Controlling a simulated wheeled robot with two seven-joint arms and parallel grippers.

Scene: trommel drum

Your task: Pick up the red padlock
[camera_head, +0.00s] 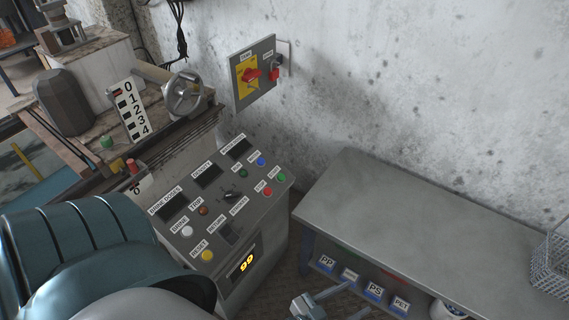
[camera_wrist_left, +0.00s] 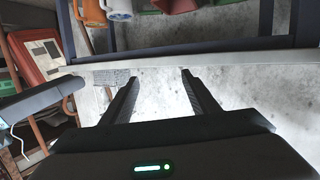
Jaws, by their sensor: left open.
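The red padlock (camera_head: 274,74) is small and hangs at the right side of the grey switch panel (camera_head: 240,98) on the wall, just right of a yellow plate with a red rotary switch (camera_head: 250,76). My left gripper (camera_head: 361,296) shows only partly at the bottom edge, low in front of the bench and well apart from the padlock. In the left wrist view its two dark fingers (camera_wrist_left: 158,85) are spread with nothing between them. The padlock does not show in the wrist view. My right gripper is not in view.
A control console (camera_head: 220,212) with buttons stands below the panel. A grey bench (camera_head: 400,215) fills the right, with labelled bins (camera_head: 375,291) beneath and a wire basket (camera_head: 552,262) on its right end. A handwheel (camera_head: 185,95) stands left of the panel.

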